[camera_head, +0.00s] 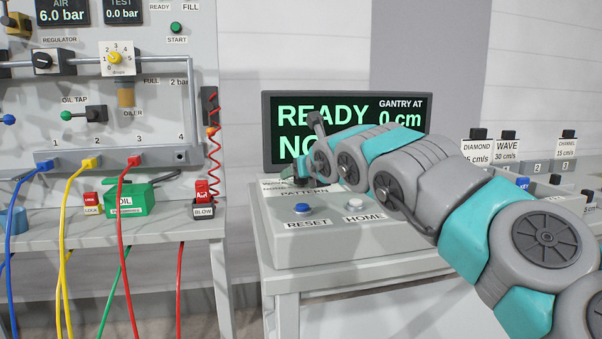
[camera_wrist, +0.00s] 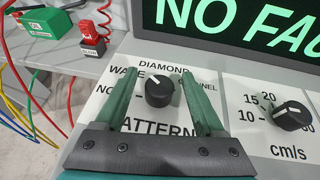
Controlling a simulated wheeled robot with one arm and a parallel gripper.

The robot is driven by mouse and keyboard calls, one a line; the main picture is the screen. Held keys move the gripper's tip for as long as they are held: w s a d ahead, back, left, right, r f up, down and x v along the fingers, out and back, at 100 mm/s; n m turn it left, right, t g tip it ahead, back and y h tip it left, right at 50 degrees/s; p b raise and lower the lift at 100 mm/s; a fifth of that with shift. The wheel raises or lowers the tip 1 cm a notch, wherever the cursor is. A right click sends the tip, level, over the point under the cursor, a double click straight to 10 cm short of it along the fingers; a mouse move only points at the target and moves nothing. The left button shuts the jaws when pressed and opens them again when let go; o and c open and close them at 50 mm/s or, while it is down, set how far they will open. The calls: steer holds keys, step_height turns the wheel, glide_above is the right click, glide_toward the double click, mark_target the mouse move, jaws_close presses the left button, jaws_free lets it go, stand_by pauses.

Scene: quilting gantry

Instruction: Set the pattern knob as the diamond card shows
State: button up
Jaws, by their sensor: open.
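The black pattern knob (camera_wrist: 158,91) sits on the sloped console face in the wrist view. A small pale mark shows on its upper edge, roughly towards the DIAMOND label (camera_wrist: 163,64); its exact setting is hard to tell. My gripper (camera_wrist: 160,74) is open, with its green fingers on either side of the knob and apparently not touching it. WAVE and NONE labels lie to the left, partly covered by the left finger. In the head view my arm hides the knob. The diamond card (camera_head: 477,151) stands at right and reads DIAMOND with a partly hidden cm/s figure.
A second knob (camera_wrist: 292,116) with a cm/s scale is right of the pattern knob. The display (camera_head: 345,115) reads READY and 0 cm. RESET (camera_head: 303,209) and HOME (camera_head: 355,204) buttons sit on the console front. Wave (camera_head: 507,148) and channel (camera_head: 567,146) cards stand at right.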

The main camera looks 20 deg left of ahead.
steer(key=shift+c, duration=0.3)
jaws_close()
